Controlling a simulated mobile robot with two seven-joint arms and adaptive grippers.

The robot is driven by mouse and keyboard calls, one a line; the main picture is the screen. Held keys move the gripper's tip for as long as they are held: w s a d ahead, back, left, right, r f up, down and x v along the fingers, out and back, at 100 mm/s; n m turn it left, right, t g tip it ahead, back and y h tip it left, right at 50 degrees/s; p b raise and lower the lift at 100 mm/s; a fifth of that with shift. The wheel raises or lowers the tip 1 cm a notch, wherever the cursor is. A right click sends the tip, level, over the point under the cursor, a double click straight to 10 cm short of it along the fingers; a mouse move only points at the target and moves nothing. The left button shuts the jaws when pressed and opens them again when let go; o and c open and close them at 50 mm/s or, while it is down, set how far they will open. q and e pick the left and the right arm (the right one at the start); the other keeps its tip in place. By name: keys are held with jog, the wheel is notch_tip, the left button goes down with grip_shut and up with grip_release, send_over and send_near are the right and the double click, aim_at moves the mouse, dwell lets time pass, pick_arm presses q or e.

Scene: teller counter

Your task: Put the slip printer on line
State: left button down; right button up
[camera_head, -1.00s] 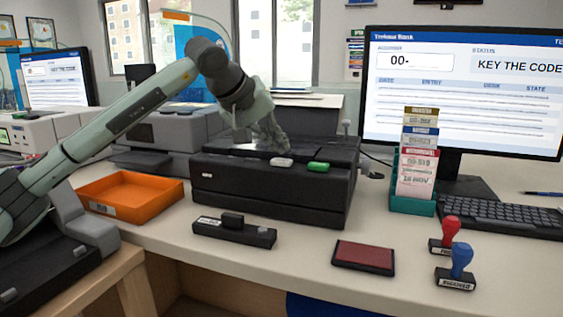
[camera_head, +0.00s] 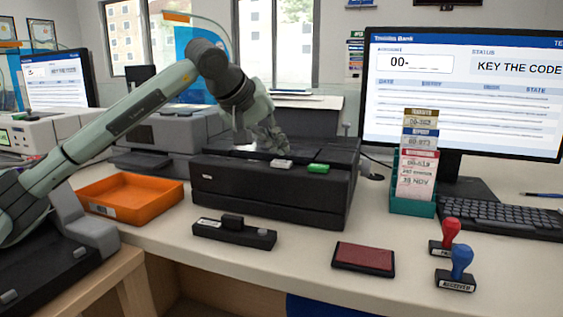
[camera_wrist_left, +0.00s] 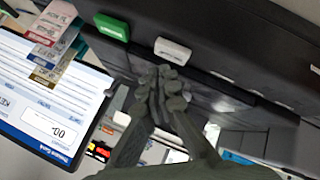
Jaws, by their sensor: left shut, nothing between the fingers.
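The slip printer (camera_head: 270,195) is a black box in the middle of the counter. On its top front edge sit a light grey key (camera_head: 282,164) and, to its right, a green key (camera_head: 318,168). My left gripper (camera_head: 278,148) is shut and empty, over the printer's top just behind the grey key. In the left wrist view the closed fingertips (camera_wrist_left: 164,80) are close to the white-grey key (camera_wrist_left: 172,50), with the green key (camera_wrist_left: 112,27) further off. I cannot tell whether the fingertips touch the key. My right gripper is not in view.
An orange tray (camera_head: 130,207) lies left of the printer. A black stamp-like block (camera_head: 235,235) and a red ink pad (camera_head: 363,258) lie in front. A teal slip holder (camera_head: 412,205), monitor (camera_head: 465,95), keyboard (camera_head: 505,215) and two hand stamps (camera_head: 460,262) stand right.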

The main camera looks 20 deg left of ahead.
aim_at(279, 162)
pick_arm(q)
jog(key=shift+f, duration=0.1)
jog(key=shift+f, duration=0.35)
jog(key=shift+f+b, duration=0.5)
jog(key=shift+b, duration=0.1)
dwell(0.7)
jog(key=shift+r, duration=0.1)
jog(key=shift+r+p, duration=0.75)
jog(key=shift+r, duration=0.1)
notch_tip(279, 162, up, 5)
jog(key=p, duration=0.4)
dwell(0.8)
